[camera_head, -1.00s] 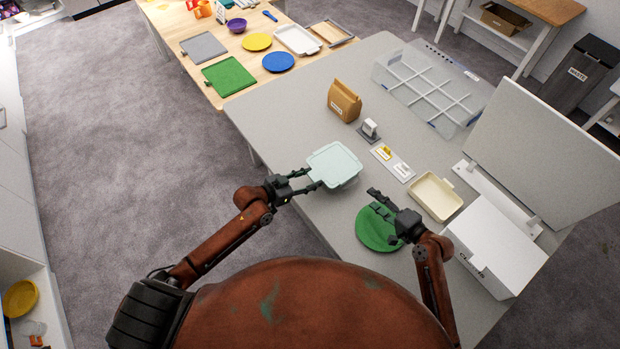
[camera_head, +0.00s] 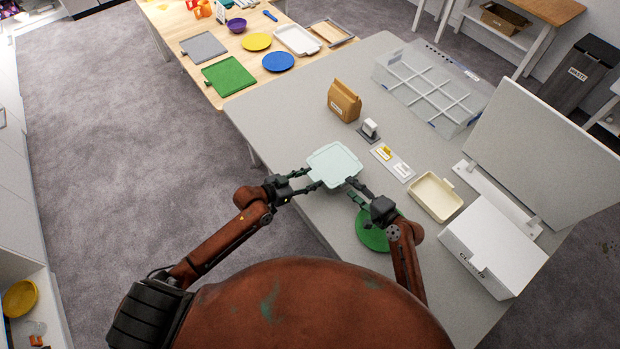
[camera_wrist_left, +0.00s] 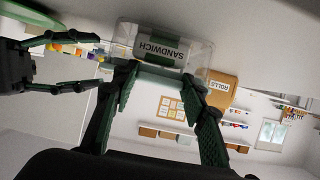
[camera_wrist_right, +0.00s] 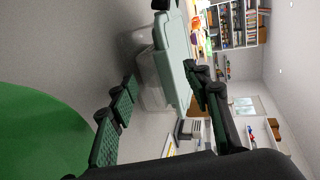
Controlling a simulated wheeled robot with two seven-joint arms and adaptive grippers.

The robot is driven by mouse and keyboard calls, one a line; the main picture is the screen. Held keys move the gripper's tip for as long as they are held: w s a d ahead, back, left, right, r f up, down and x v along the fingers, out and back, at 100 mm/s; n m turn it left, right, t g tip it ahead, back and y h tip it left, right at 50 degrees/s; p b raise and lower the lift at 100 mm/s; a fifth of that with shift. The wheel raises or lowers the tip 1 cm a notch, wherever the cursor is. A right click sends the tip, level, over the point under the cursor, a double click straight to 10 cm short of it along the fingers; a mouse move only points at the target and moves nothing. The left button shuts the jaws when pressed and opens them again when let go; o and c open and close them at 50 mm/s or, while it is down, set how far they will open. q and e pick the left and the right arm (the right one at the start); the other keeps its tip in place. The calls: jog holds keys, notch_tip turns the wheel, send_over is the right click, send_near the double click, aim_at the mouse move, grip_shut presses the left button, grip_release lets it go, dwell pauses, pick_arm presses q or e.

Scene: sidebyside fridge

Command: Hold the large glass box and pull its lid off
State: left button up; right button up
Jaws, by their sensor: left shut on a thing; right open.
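The large glass box (camera_wrist_left: 196,50) is clear and bears a SANDWICH label. It stands on the grey table with its pale mint lid (camera_head: 334,165) on top. My left gripper (camera_head: 300,180) is at the box's left side, shut on the lid's edge. The left wrist view shows its fingers either side of a mint part of the lid (camera_wrist_left: 160,72); the exact contact is partly hidden. My right gripper (camera_head: 357,193) is open at the box's right side. In the right wrist view its fingers are apart, near the lid's edge (camera_wrist_right: 176,65); I cannot tell whether they touch it.
A green round mat (camera_head: 372,236) lies under my right gripper. A brown ROLLS bag (camera_head: 344,101), a small stand (camera_head: 369,128) and a cream tray (camera_head: 436,197) are behind and to the right.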

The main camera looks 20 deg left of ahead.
jog(key=shift+x, duration=1)
grip_shut()
jog(key=shift+s, duration=0.1)
dwell(0.8)
grip_release()
jog(key=shift+d, duration=0.1)
jog(key=shift+v, duration=0.85)
jog(key=shift+x, duration=1)
